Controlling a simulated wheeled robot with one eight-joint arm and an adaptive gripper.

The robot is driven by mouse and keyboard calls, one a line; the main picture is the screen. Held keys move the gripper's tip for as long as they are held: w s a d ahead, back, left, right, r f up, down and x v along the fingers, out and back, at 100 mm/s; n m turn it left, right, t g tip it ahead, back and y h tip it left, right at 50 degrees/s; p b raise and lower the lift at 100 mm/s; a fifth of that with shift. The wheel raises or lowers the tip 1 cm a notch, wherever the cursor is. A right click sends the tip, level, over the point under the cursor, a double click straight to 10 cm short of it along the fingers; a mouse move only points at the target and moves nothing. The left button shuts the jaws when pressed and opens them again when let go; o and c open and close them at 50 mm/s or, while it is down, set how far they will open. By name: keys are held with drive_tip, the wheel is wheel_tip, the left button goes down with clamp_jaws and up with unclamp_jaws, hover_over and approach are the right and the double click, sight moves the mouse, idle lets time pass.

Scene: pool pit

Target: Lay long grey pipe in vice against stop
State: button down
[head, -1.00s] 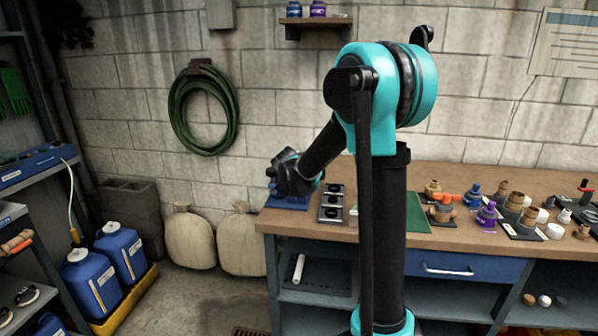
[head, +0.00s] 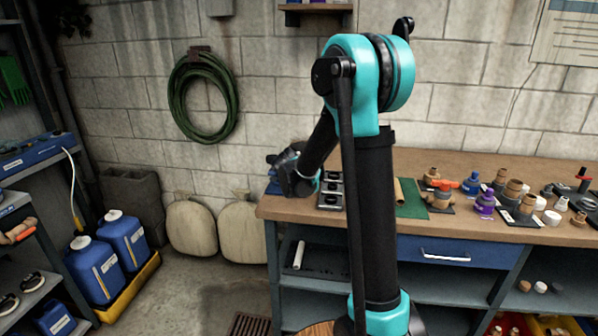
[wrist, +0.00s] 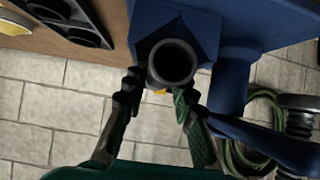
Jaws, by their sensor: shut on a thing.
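The grey pipe (wrist: 173,63) shows end-on in the wrist view, its dark round opening facing the camera. My gripper (wrist: 157,92) has one finger on each side of the pipe and is shut on it. The blue vice (wrist: 190,20) lies just behind and around the pipe end in this view; I cannot tell whether the pipe touches it or a stop. In the head view my gripper (head: 283,178) is at the left end of the bench, over the blue vice (head: 272,188). The pipe is hidden there by my arm.
A black tray with round holes (head: 331,191) stands just right of the vice. A green mat (head: 411,199) and several fittings stand further right on the bench (head: 355,222).

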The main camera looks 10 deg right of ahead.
drive_tip(key=shift+s+f+g, duration=0.3)
drive_tip(key=shift+f, duration=0.25)
drive_tip(key=c, duration=1.3)
unclamp_jaws()
drive_tip(key=shift+o, duration=0.7)
drive_tip(key=shift+w+f, duration=0.15)
drive_tip(key=o, duration=0.7)
